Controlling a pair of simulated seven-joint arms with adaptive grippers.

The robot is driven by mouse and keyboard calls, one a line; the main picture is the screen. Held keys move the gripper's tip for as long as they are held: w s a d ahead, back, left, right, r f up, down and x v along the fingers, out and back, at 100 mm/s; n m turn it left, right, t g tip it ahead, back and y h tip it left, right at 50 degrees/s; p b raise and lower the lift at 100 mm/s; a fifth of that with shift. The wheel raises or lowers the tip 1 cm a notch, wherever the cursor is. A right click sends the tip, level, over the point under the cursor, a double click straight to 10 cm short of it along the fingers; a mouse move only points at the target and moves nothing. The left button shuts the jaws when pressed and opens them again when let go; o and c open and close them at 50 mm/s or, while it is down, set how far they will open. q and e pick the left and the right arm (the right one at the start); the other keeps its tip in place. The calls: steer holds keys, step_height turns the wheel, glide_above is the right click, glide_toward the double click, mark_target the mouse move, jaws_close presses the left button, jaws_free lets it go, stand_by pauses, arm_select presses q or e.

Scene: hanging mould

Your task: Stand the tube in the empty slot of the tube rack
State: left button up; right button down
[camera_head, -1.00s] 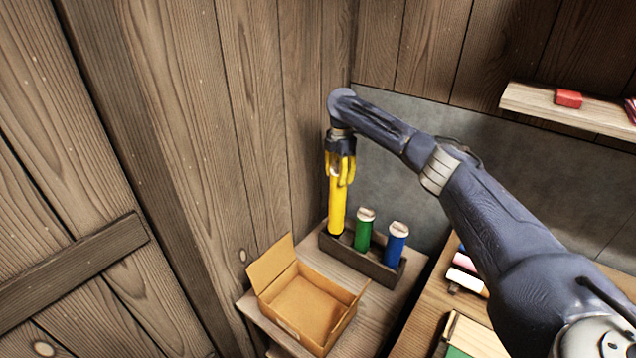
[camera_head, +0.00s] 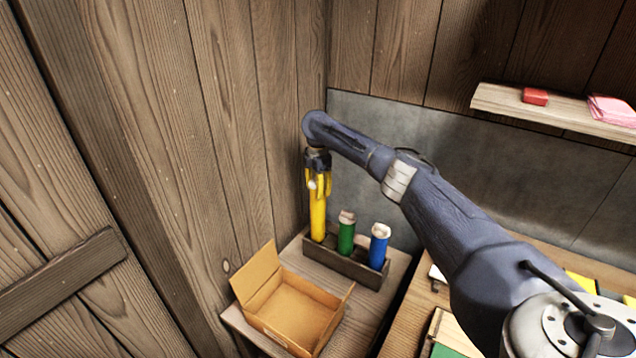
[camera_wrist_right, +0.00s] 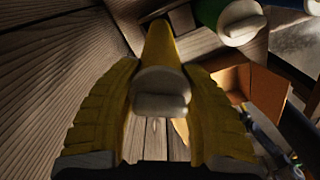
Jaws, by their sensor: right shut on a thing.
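The yellow tube (camera_head: 318,218) is upright over the left end of the dark tube rack (camera_head: 345,264). Its lower end meets the rack's left slot behind the front wall; how deep it sits is hidden. My right gripper (camera_head: 318,186) is shut on the top of the yellow tube. In the right wrist view the yellow fingers (camera_wrist_right: 160,110) flank the tube's pale cap (camera_wrist_right: 160,93). A green tube (camera_head: 346,234) stands in the middle of the rack and a blue tube (camera_head: 378,246) at its right. My left gripper is not in view.
An open cardboard box (camera_head: 290,310) stands in front of the rack on the wooden surface. A wooden wall (camera_head: 240,120) rises close to the left of the rack. A shelf (camera_head: 560,112) with a red block (camera_head: 535,96) hangs at the upper right.

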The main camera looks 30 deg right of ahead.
mark_target(318, 210)
steer(key=shift+f, duration=4.55)
steer(key=shift+s+f, duration=0.2)
steer(key=shift+f, duration=0.3)
steer(key=c, duration=1)
jaws_free()
steer(key=shift+c, duration=0.2)
steer(key=shift+o, duration=1)
steer(key=shift+w, duration=0.1)
steer(key=shift+o, duration=0.6)
steer(key=shift+r, duration=0.1)
steer(key=shift+r, duration=0.1)
